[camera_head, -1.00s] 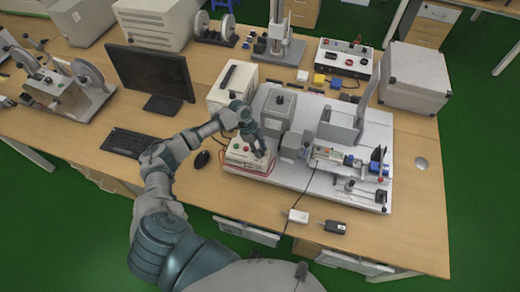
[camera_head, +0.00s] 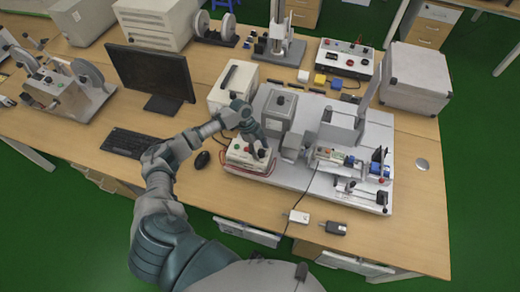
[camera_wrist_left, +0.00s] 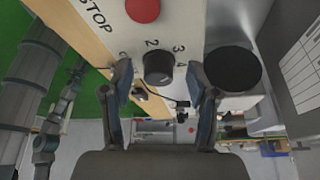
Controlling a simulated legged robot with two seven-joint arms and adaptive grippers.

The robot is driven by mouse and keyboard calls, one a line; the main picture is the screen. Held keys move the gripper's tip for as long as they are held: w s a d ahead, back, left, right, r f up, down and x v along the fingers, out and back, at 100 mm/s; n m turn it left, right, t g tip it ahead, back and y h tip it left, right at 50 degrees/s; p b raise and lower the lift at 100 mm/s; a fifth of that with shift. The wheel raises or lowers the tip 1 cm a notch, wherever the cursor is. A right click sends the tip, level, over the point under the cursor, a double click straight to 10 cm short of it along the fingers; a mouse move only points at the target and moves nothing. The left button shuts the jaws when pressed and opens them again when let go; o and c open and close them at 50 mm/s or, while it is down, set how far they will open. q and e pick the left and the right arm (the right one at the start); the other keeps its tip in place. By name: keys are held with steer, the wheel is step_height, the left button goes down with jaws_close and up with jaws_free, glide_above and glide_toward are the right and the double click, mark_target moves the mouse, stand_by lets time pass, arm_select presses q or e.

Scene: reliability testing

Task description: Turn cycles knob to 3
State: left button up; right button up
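The cycles knob (camera_wrist_left: 158,67) is a small black round knob on the pale panel of the control box (camera_head: 247,158). The printed numbers 2, 3 and 4 stand beside it in the left wrist view. I cannot tell which number it points at. My left gripper (camera_wrist_left: 160,76) is open, with one finger on each side of the knob in the picture; I see no clear contact. In the head view my left gripper (camera_head: 262,145) is over the right part of the control box and hides some of its face. My right gripper is not in view.
A red stop button (camera_wrist_left: 143,9) is close to the knob. A black round part (camera_wrist_left: 233,69) lies right of the right finger. A grey block (camera_head: 278,108) and the test rig (camera_head: 340,155) stand close by. A mouse (camera_head: 202,159) lies left of the box.

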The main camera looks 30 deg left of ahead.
arm_select(q)
steer(key=v, duration=1.2)
steer(key=shift+f, duration=0.15)
